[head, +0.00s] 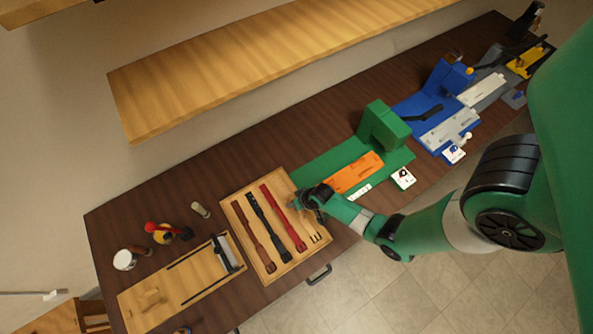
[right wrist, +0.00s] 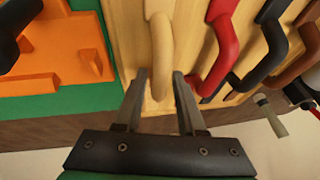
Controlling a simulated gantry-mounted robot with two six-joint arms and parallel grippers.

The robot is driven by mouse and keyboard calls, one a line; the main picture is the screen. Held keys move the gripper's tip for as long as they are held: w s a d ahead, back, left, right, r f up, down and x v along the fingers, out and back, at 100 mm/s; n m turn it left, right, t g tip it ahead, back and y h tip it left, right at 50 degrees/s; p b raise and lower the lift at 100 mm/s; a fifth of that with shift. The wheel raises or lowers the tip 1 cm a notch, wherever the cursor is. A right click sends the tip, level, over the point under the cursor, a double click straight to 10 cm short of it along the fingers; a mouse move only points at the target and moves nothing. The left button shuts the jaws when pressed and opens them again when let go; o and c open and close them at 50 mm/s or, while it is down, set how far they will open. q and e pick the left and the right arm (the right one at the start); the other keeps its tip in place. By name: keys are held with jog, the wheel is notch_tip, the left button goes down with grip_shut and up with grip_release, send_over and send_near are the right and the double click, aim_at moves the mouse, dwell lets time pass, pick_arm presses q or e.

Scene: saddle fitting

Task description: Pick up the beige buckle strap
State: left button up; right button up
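The beige buckle strap (right wrist: 160,35) lies on the light wooden tray in the right wrist view, its curved end pointing toward my right gripper. My right gripper (right wrist: 160,76) is open, with a finger on either side of that end and visible gaps beside it. In the head view my right gripper (head: 310,201) is over the right side of the wooden tray (head: 231,222) and largely hides the beige strap. My left gripper is in neither view.
Red (head: 283,217), black (head: 268,226) and brown (head: 253,236) straps lie in the same tray. A green fixture (head: 383,126) with an orange plate (head: 355,173) stands just right of it. A wooden board (head: 150,299) lies left. A shelf (head: 240,60) hangs behind.

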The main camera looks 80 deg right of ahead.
grip_shut()
jog(key=shift+r, duration=0.1)
